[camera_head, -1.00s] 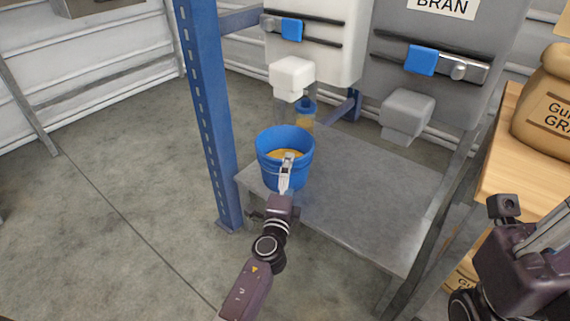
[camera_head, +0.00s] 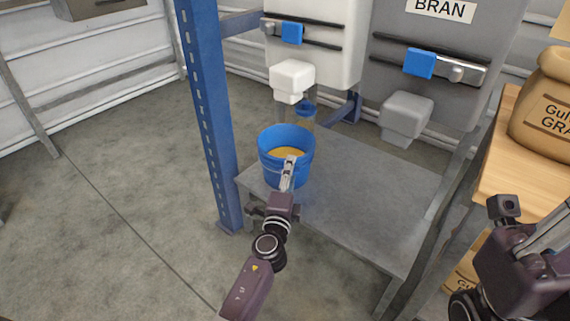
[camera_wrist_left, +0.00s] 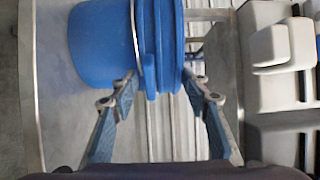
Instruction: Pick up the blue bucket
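In the left wrist view the bucket (camera_wrist_left: 100,45) appears lying sideways because of the camera's turn. The left gripper's two fingers (camera_wrist_left: 160,78) are apart, with the bucket's rim band between them; firm contact is not clear. My right gripper (camera_head: 545,238) is at the right edge, partly cut off, its fingertips not clear.
The grey platform (camera_head: 365,200) is bare right of the bucket. A blue post (camera_head: 205,110) stands close on the left. A white hopper (camera_head: 335,60) and a grey BRAN hopper (camera_head: 410,75) hang behind. A wooden surface (camera_head: 510,165) with a sack (camera_head: 545,115) is at right.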

